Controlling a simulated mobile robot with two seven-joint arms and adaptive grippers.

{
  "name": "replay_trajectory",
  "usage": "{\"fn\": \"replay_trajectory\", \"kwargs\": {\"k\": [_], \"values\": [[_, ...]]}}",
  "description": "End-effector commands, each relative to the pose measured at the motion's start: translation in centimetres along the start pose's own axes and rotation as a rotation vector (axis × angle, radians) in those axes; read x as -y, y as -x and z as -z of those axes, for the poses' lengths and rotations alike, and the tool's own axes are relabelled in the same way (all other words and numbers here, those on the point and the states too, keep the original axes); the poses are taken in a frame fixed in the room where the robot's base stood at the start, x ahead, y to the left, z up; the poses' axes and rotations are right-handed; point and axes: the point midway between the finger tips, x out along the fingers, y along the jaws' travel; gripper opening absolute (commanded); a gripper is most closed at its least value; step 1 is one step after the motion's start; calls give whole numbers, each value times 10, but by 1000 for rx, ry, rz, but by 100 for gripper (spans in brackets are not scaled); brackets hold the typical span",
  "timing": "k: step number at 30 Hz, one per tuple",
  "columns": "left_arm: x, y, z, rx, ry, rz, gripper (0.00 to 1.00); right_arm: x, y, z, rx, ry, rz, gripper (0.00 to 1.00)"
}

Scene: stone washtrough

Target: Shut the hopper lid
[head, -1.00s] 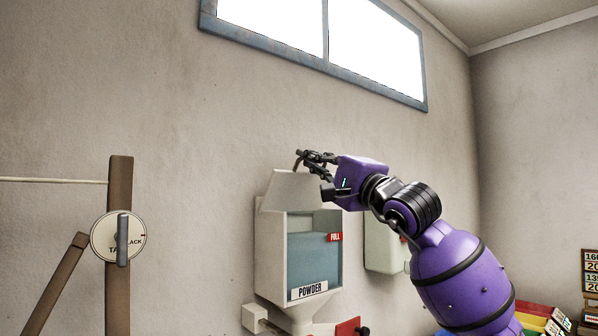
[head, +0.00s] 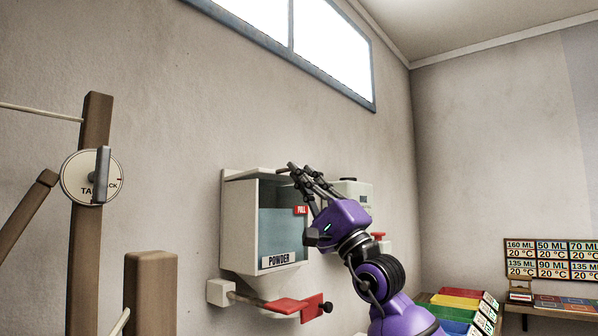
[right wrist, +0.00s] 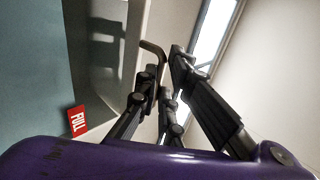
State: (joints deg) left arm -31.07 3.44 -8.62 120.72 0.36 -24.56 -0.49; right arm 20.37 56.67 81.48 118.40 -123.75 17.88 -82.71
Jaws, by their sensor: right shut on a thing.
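The hopper is a pale wall box labelled POWDER (head: 279,260), with a blue-grey front panel and a red FULL tag (head: 300,210). Its pale lid (head: 252,174) lies nearly level across the top; I cannot tell whether it rests fully on the rim. My right gripper (head: 290,170) is at the lid's front edge, its fingers shut on the lid handle. The bent brownish handle (right wrist: 152,48) shows between the fingers in the right wrist view, with the FULL tag (right wrist: 77,120) below left. My fingers and wrist hide part of the hopper's right side. My left gripper is not in view.
A pale dispenser (head: 352,190) hangs right of the hopper, partly behind my wrist. A red paddle on a bar (head: 288,306) sticks out below the hopper. A wooden post with a round dial (head: 75,175) stands left. Coloured boxes (head: 460,300) lie at lower right.

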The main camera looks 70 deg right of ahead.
Motion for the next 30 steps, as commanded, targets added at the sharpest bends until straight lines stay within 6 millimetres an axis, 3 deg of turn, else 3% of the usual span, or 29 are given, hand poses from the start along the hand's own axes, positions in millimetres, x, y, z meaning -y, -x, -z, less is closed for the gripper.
{"fn": "replay_trajectory", "kwargs": {"k": [1, 6, 24, 27, 30], "values": [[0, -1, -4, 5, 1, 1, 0, -12, 3, 0, -1, -1, -21, 0], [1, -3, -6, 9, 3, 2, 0, -19, 8, 0, -1, 0, -24, 0], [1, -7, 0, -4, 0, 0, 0, -25, 12, 2, -5, -1, -27, 0], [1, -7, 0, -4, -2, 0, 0, -25, 12, 2, -5, -1, -27, 18], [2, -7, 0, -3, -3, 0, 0, -24, 12, 2, -4, -1, -26, 26]]}}
